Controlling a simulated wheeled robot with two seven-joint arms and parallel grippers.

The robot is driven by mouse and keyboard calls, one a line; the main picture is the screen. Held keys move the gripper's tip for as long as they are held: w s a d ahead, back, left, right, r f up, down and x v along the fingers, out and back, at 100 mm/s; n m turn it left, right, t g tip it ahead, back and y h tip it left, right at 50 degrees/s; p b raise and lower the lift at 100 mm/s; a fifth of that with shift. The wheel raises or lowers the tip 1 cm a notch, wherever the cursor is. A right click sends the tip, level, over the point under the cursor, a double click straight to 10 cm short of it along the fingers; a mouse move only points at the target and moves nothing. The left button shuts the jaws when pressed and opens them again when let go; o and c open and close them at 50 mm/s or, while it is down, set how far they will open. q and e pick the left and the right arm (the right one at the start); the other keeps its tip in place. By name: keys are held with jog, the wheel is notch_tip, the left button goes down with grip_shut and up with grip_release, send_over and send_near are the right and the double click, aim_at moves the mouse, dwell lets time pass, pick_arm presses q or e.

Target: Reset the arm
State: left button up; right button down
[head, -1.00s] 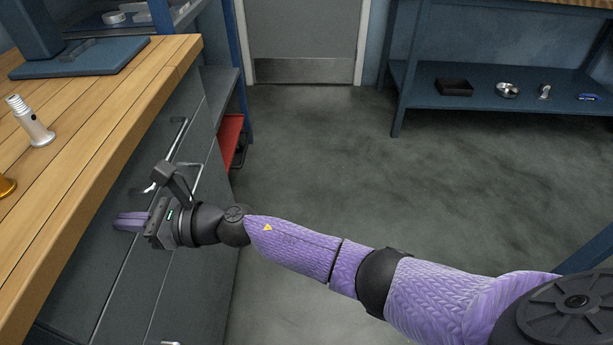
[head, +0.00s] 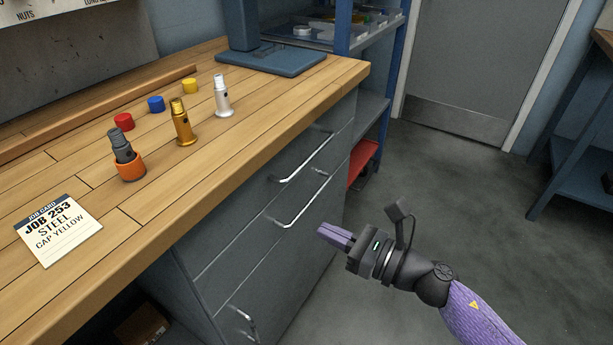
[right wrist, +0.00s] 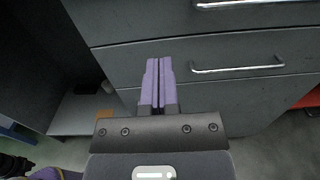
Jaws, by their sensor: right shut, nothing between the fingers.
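My right gripper (head: 326,232) is shut and empty. It is beside the grey drawer cabinet (head: 235,265), out past the bench edge, with its purple fingers pointing toward the drawer fronts. In the right wrist view its two fingers (right wrist: 159,64) lie together with nothing between them, and a drawer handle (right wrist: 238,67) shows to their right. The drawers look shut. My left gripper is not in view.
The wooden bench (head: 200,185) holds a job card (head: 58,230), a grey part in an orange ring (head: 129,166), a gold part (head: 182,122), a silver part (head: 222,97), and red (head: 124,121), blue (head: 156,104) and yellow (head: 190,86) caps. The floor (head: 450,190) beyond the gripper is clear.

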jog(key=s+d+f+m+t+h+p, duration=0.25)
jog(key=d+f+m+h+p, duration=0.5)
jog(key=m, duration=1.15)
jog(key=s+d+f+m+g+h, duration=0.2)
jog(key=s+d+f+m+h, duration=0.1)
jog(key=s+f+m, duration=0.4)
jog(key=s+d+f+m+g+h, duration=0.1)
jog(key=s+d+f+m+h, duration=0.3)
jog(key=f, duration=0.4)
pick_arm(q)
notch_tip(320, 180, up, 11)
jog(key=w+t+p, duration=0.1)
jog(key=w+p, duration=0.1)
jog(key=p, duration=0.1)
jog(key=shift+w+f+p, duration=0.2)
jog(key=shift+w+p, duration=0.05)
jog(key=shift+p, duration=0.05)
pick_arm(e)
jog(key=s+f+m+g, duration=0.2)
jog(key=s+m, duration=0.3)
jog(key=s, duration=0.5)
jog(key=s+d+f+m+g+h, duration=0.1)
jog(key=s+m+g, duration=0.3)
jog(key=s, duration=0.7)
jog(key=s+f+m+g, duration=0.3)
jog(key=s+m+g, duration=0.1)
jog(key=s, duration=0.7)
jog(key=shift+s+d+m, duration=0.15)
jog(key=shift+d+m, duration=0.05)
jog(key=shift+m, duration=0.6)
